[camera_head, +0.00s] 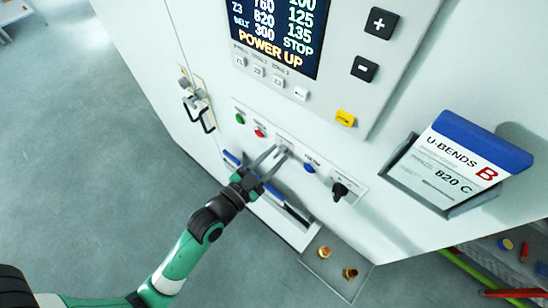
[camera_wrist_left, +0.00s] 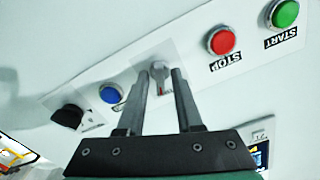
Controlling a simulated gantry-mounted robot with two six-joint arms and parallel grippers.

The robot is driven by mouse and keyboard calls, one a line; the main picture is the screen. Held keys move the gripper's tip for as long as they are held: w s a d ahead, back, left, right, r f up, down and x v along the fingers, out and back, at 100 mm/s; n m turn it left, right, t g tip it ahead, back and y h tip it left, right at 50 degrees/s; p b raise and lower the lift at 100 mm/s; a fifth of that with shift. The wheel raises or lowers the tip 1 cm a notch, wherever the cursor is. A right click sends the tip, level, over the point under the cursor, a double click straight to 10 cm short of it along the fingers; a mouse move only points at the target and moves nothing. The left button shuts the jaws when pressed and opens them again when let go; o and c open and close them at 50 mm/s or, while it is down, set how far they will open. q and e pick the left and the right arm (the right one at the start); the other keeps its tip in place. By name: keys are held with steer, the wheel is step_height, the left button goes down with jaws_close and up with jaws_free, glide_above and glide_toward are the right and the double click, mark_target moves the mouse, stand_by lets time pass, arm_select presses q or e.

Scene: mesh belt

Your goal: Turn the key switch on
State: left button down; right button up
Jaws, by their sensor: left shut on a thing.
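The key switch (camera_wrist_left: 159,72) is a small grey key on a white label plate in the panel's row of controls. It sits between the red STOP button (camera_wrist_left: 221,41) and a blue button (camera_wrist_left: 111,92). My left gripper (camera_head: 279,151) reaches the panel from below in the head view. In the left wrist view its two fingers (camera_wrist_left: 162,78) stand on either side of the key, shut on it. In the head view the fingers largely hide the key. My right gripper is not in view.
The display (camera_head: 275,35) above reads "POWER UP" and "STOP". A green button (camera_head: 239,118) and a black selector knob (camera_head: 339,190) flank the row. Below are pens in a holder and a small tray (camera_head: 325,267) with brass pieces. A U-BENDS sign (camera_head: 455,160) stands right.

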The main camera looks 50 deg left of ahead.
arm_select(q)
steer(key=shift+m, duration=0.8)
steer(key=c, duration=0.9)
jaws_free()
steer(key=s, duration=0.3)
steer(key=s+d+b, duration=0.1)
steer(key=s, duration=0.3)
steer(key=s+b, duration=0.1)
steer(key=s, duration=0.3)
steer(key=shift+s+d, duration=0.25)
